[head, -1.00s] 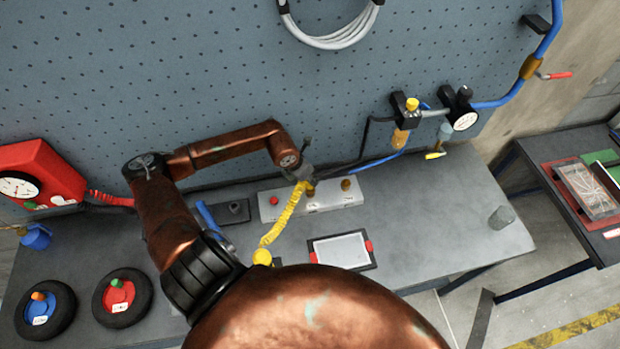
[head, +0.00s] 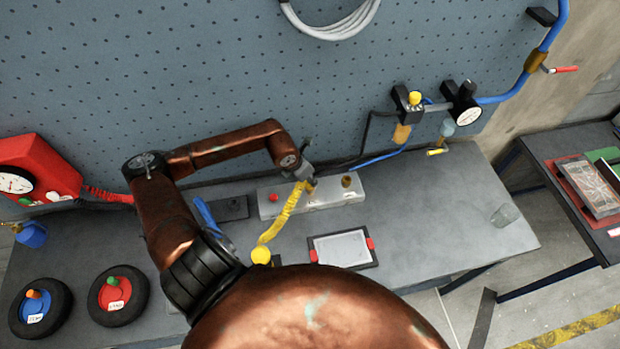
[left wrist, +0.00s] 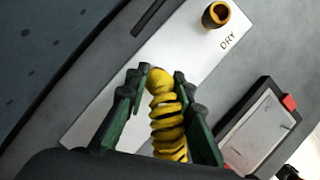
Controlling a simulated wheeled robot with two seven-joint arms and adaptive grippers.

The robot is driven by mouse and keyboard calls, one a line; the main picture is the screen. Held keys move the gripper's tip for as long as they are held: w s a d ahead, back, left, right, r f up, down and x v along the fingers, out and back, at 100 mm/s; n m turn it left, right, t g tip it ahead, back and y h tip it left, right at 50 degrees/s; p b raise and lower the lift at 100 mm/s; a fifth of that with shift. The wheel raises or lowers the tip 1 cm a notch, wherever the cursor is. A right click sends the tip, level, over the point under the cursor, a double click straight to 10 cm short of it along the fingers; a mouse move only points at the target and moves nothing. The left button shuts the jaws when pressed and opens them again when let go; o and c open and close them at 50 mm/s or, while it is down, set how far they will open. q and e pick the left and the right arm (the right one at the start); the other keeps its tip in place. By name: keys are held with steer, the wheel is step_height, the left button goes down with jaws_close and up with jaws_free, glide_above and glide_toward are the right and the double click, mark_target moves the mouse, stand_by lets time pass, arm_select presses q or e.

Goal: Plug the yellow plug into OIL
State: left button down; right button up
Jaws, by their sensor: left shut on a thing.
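My left gripper (head: 309,181) is over the pale socket block (head: 330,197) on the bench. In the left wrist view its dark green fingers (left wrist: 160,90) are shut on the yellow plug (left wrist: 160,78), whose coiled yellow hose trails between them. The plug's tip is hidden, so I cannot tell whether it touches a socket. The hose (head: 283,215) runs down to a round yellow end (head: 261,255). A brass socket (head: 346,181) at the block's right is empty; the left wrist view shows it (left wrist: 216,15) beside the label DRY. No OIL label is readable. My right gripper is not in view.
A framed tablet (head: 342,249) with red corners lies in front of the block. A red gauge box (head: 40,170) and two tyre-like rings (head: 118,297) are at the left. A grey cup (head: 505,215) stands at the right. The pegboard (head: 200,70) rises close behind.

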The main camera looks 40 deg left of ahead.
arm_select(q)
steer(key=shift+w+r, duration=0.1)
steer(key=shift+r, duration=0.05)
steer(key=c, duration=1.6)
jaws_free()
steer(key=v, duration=1.2)
